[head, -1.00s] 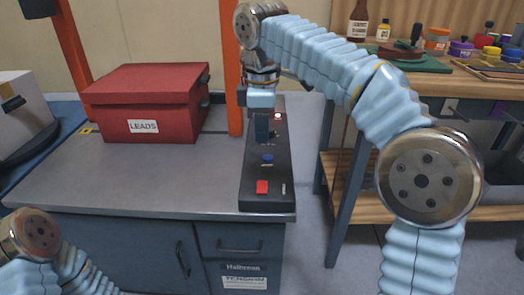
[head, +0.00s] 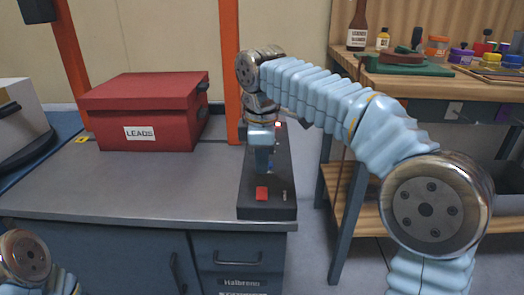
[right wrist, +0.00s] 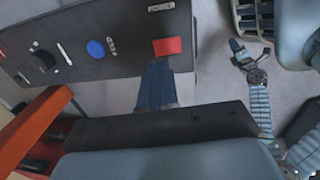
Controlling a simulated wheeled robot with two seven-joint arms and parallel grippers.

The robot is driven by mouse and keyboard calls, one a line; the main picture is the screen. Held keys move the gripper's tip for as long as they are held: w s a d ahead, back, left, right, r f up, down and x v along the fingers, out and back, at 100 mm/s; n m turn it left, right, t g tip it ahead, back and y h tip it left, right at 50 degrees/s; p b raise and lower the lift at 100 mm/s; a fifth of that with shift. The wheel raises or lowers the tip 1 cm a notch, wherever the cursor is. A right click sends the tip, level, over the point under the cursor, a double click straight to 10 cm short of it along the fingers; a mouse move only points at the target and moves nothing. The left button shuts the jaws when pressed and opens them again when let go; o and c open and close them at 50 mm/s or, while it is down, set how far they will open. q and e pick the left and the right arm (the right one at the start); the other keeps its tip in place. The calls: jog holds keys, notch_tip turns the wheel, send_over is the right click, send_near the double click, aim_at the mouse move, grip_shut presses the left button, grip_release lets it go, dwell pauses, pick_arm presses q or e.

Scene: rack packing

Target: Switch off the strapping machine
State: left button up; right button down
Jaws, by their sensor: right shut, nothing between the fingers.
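The black control panel (head: 266,211) of the strapping machine lies along the right end of the grey bench. Its red square button (head: 262,193) is at the near end, and a small lit lamp (head: 278,125) is at the far end. In the right wrist view the red button (right wrist: 167,46), a round blue button (right wrist: 95,48) and a black knob (right wrist: 42,58) show. My right gripper (head: 263,168) is shut and empty over the panel, hiding the blue button from the head view. Its fingertips (right wrist: 155,68) appear beside the red button; contact cannot be told.
A red box marked LEADS (head: 145,112) stands on the bench (head: 120,185), left of an orange post (head: 229,70). A wooden workbench (head: 455,82) with bottles and jars stands to the right. Bare bench top lies left of the panel.

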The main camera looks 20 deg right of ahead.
aim_at(262, 195)
jog(key=f, duration=0.2)
jog(key=f+b, duration=0.1)
jog(key=f, duration=0.2)
jog(key=shift+w+d+f, duration=0.1)
jog(key=shift+w+f, duration=0.2)
jog(key=shift+f, duration=0.1)
jog(key=p, duration=0.2)
jog(key=shift+w+r+g+p, duration=0.2)
jog(key=shift+g+p, duration=0.1)
jog(key=shift+g, duration=0.1)
jog(key=shift+f+b, duration=0.4)
jog(key=shift+f, duration=0.15)
jog(key=shift+s, duration=0.25)
jog(key=shift+s+a, duration=0.25)
jog(key=shift+s, duration=0.4)
